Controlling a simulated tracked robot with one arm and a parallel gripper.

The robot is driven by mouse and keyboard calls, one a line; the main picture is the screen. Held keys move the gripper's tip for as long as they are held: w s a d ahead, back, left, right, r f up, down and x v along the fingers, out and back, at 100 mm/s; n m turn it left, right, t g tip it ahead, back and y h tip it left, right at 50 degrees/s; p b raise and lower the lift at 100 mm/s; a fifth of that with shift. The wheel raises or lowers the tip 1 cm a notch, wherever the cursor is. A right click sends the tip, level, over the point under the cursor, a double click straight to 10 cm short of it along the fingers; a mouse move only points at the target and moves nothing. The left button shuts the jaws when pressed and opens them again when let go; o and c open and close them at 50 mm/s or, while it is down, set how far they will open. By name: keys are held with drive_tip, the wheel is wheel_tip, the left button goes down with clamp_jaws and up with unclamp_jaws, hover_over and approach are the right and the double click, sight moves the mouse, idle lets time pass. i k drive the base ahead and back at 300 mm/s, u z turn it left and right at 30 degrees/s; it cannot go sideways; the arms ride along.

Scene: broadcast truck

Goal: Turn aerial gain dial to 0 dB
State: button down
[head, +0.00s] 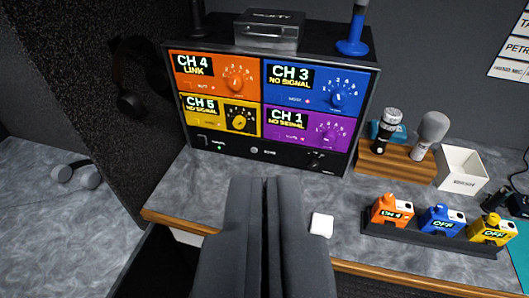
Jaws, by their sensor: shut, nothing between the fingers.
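A black receiver rack (270,149) stands at the back of the bench with four coloured channel panels, each with a round dial. Its lower black strip holds a small black dial (316,159) at the right; the lettering by it is too small to read, so I cannot tell whether it is the aerial gain dial or what it points at. My gripper (264,182) is shut and empty, its dark fingers pointing at the rack from the front. The fingers appear below the strip, left of the black dial, apart from it.
Right of the rack are a wooden microphone stand (395,167), a white box (461,171) and a dark tray (430,236) of coloured packs. A white block (321,225) lies right of my gripper. A dark wall (100,90) stands at left.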

sight(313, 164)
drive_tip(key=k, duration=1.25)
drive_tip(key=u, duration=0.3)
drive_tip(key=i, duration=1.75)
drive_tip(key=z, duration=0.85)
